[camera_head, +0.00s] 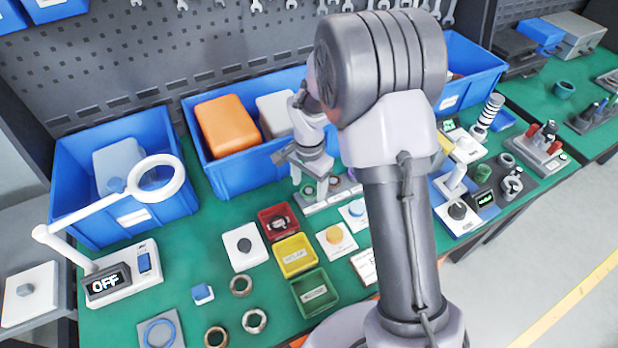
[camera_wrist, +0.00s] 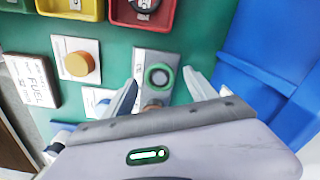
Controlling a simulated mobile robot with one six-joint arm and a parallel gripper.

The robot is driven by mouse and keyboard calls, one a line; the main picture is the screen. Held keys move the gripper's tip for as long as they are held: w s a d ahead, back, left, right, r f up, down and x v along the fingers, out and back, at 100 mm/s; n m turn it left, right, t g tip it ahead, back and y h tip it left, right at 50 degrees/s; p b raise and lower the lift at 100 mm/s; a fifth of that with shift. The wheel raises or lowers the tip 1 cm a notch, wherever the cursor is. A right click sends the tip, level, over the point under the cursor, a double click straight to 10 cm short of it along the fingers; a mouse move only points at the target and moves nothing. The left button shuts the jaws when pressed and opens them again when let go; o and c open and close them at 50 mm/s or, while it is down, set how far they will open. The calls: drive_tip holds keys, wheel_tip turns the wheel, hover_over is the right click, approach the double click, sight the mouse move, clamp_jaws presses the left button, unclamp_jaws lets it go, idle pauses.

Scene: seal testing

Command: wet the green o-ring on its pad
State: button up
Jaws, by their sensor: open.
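The green o-ring (camera_wrist: 150,76) shows as a thin green ring around a dark round top on a grey stand (camera_wrist: 146,57) in the wrist view. My gripper (camera_wrist: 161,78) is open, with one finger on each side of the ring and nothing seen held. I cannot tell its height above the ring. In the head view my gripper (camera_head: 307,170) is over the rack (camera_head: 318,206) in front of the middle blue bin. An orange round pad on a white plate (camera_head: 347,246) and a blue pad (camera_head: 356,208) are nearby; the orange pad (camera_wrist: 76,65) also shows in the wrist view.
Red (camera_head: 266,212), yellow (camera_head: 294,256) and green (camera_head: 314,294) trays stand left of the pads. A blue bin (camera_head: 215,180) rises close behind my gripper. A FUEL card (camera_wrist: 30,80) lies beside the pads. My arm hides part of the bench.

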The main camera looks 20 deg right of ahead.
drive_tip(key=c, duration=1.3)
drive_tip(key=o, duration=0.5)
drive_tip(key=shift+c, duration=1.4)
drive_tip(key=shift+r+p, duration=1.3)
drive_tip(key=shift+r, duration=0.45)
